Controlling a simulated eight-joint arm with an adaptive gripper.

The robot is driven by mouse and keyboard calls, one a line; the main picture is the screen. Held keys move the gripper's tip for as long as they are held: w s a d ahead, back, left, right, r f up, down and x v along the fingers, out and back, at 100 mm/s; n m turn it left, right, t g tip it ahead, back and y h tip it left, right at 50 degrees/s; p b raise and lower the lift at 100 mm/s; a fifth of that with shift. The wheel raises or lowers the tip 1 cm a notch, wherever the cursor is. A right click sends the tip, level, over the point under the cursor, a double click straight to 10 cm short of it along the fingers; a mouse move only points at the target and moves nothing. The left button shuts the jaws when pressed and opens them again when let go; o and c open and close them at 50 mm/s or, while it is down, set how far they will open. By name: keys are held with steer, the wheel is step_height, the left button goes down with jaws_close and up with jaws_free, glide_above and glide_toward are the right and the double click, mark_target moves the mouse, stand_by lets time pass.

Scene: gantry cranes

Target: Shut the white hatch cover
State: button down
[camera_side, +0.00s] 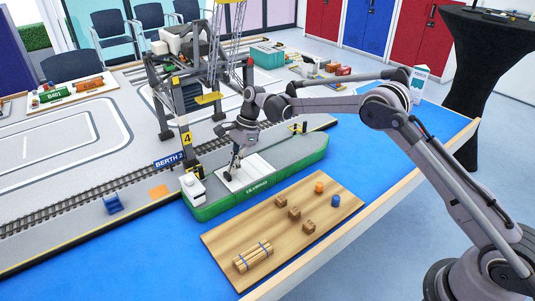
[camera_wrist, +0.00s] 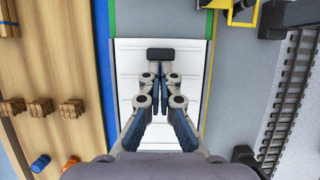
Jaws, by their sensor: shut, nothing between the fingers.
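The white hatch cover (camera_side: 262,167) is a pale ribbed panel on the grey deck of the green ship (camera_side: 290,165). It looks flat along the deck; I cannot tell if any opening is left uncovered. In the wrist view the cover (camera_wrist: 128,80) lies under my gripper, with a dark handle (camera_wrist: 161,54) near its far end. My gripper (camera_wrist: 160,77) is shut and empty, its fingertips just short of the handle in that view. In the side view my gripper (camera_side: 233,170) points down over the cover's left part, close to the handle. Contact cannot be told.
A wooden board (camera_side: 275,235) with sticks, small brown crates and orange and blue barrels lies in front of the ship. A crane (camera_side: 190,100) stands behind it by the rail track (camera_side: 80,210). A white deckhouse (camera_side: 193,187) rises at the ship's left end.

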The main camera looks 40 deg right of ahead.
mark_target(241, 172)
steer(key=shift+a, duration=0.25)
steer(key=d, duration=0.4)
steer(key=shift+d, duration=0.25)
steer(key=v, duration=1)
steer(key=s+d+r+n+t+h, duration=0.25)
steer(key=s+r+n, duration=0.55)
steer(key=s+r, duration=0.55)
steer(key=s+d+f+n+t+h, duration=0.1)
steer(key=s+n, duration=0.4)
steer(key=s, duration=0.5)
steer(key=s+d+f+n+t+h, duration=0.1)
steer(key=s+f+n+t, duration=0.2)
steer(key=s, duration=0.7)
step_height(241, 172, down, 4)
steer(key=shift+s+r+n+t, duration=0.2)
steer(key=shift+n+t, duration=0.15)
steer(key=shift+n, duration=0.65)
steer(key=shift+w+d, duration=0.1)
steer(key=shift+d, duration=0.05)
